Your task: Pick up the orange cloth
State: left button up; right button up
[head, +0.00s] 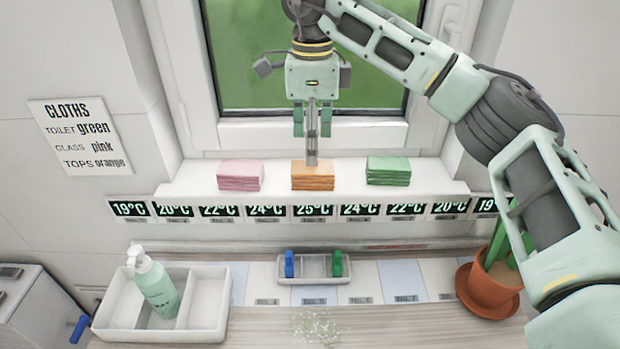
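A folded stack of orange cloth (313,179) lies on the white window ledge, between a pink cloth stack (240,176) on the left and a green cloth stack (388,171) on the right. My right gripper (312,160) points straight down over the orange stack, its narrow grey fingertips at the stack's top back edge. I cannot tell whether they touch the cloth or how far apart they are. The orange stack lies flat on the ledge. My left gripper is not in view.
Below the ledge is a row of temperature displays (313,211). A white divided tray (208,318) holds a pump bottle (155,283). A small tray (313,268) has blue and green items. A potted plant (493,285) stands at right. A cloth colour sign (80,135) hangs left.

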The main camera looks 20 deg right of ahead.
aim_at(313, 168)
jog(key=shift+f, duration=0.45)
jog(key=shift+f+p, duration=0.35)
jog(key=shift+f, duration=0.05)
jog(key=shift+s+f+p, duration=0.2)
jog(key=shift+f+p, duration=0.1)
jog(key=shift+f, duration=0.05)
notch_tip(313, 168, down, 4)
jog(key=shift+w+d+r+p, duration=0.15)
jog(key=shift+p, duration=0.8)
jog(key=shift+w+f, duration=0.15)
jog(key=shift+f, duration=0.4)
jog(key=shift+r, duration=0.1)
jog(key=shift+c, duration=0.8)
jog(key=c, duration=1.1)
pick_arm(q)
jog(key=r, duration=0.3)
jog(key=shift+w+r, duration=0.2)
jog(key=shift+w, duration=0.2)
